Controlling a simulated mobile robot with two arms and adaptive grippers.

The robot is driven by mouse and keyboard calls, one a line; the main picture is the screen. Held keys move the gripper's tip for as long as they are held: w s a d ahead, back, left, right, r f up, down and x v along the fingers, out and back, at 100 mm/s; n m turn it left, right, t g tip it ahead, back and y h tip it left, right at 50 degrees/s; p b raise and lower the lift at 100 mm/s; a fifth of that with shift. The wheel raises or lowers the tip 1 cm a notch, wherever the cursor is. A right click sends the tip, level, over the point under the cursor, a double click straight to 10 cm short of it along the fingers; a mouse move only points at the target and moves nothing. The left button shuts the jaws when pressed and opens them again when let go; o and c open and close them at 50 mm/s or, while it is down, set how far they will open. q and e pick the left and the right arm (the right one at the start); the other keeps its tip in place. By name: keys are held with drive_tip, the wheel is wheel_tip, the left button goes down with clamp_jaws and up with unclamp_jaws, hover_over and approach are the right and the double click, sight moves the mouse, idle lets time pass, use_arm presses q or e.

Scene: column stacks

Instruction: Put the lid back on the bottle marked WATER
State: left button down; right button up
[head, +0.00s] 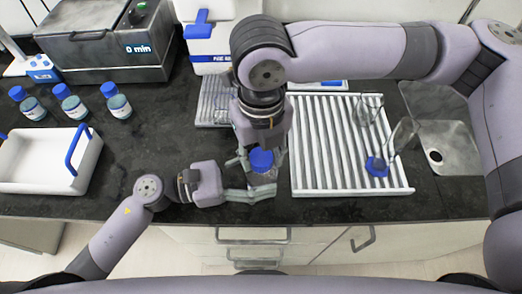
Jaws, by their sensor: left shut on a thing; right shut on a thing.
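A blue lid (261,160) shows between the fingers of my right gripper (259,157), which reaches down from above and is shut on it. Just below the lid is a small clear bottle (265,179), mostly hidden by the fingers. My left gripper (268,189) comes in low from the left and is shut on this bottle near the counter's front edge. The lid is at the bottle's top; I cannot tell whether it is seated. No WATER marking is readable.
Several blue-capped bottles (72,104) stand at the left, behind a white tray with blue handles (84,176). A ribbed drying rack (308,140) with glassware and a blue piece (376,167) lies right, beside a sink (455,160). Dark counter is clear at centre left.

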drive_tip(key=shift+c, duration=1.3)
drive_tip(key=m, duration=0.5)
drive_tip(key=shift+m, duration=0.4)
drive_tip(key=m, duration=0.4)
drive_tip(key=shift+f, duration=0.1)
drive_tip(key=m, duration=1.4)
drive_tip(key=shift+m, duration=0.3)
drive_tip(key=m, duration=0.3)
drive_tip(key=shift+m, duration=0.4)
drive_tip(key=o, duration=1.4)
drive_tip(key=shift+c, duration=0.2)
